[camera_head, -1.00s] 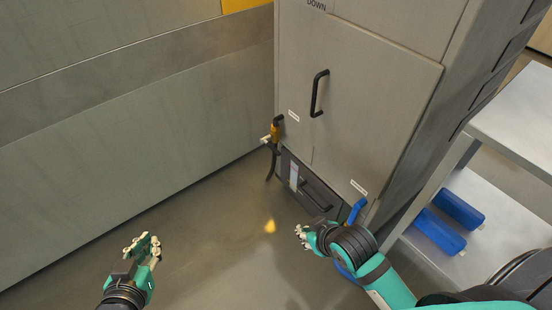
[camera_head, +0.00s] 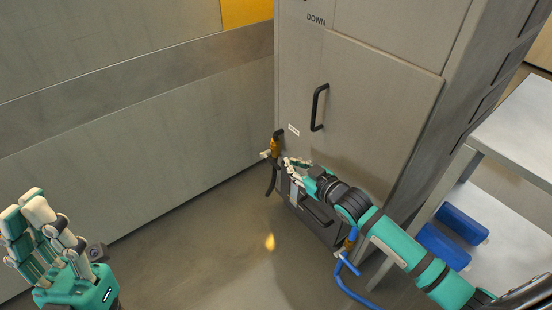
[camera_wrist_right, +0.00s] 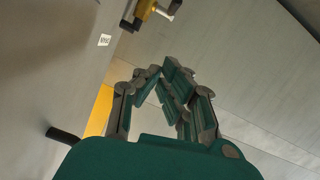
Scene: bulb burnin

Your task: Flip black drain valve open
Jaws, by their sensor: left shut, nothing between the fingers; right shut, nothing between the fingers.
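The drain valve (camera_head: 275,146) is a brass-coloured body with a black lever on top and a pale end fitting, on the left edge of the grey cabinet's front. A black hose hangs below it. The valve also shows at the top of the right wrist view (camera_wrist_right: 146,8), partly cut off. My right gripper (camera_head: 289,164) is shut and empty, just below and right of the valve, apparently apart from it; its fingers also show in the wrist view (camera_wrist_right: 168,88). My left gripper (camera_head: 28,212) is shut and empty at the far left, away from the valve.
The grey cabinet (camera_head: 380,95) has a black door handle (camera_head: 319,108) above my right arm and a low drawer at its base. A second valve (camera_head: 349,240) with a blue hose is under my right forearm. A shelf with blue objects (camera_head: 443,247) stands right.

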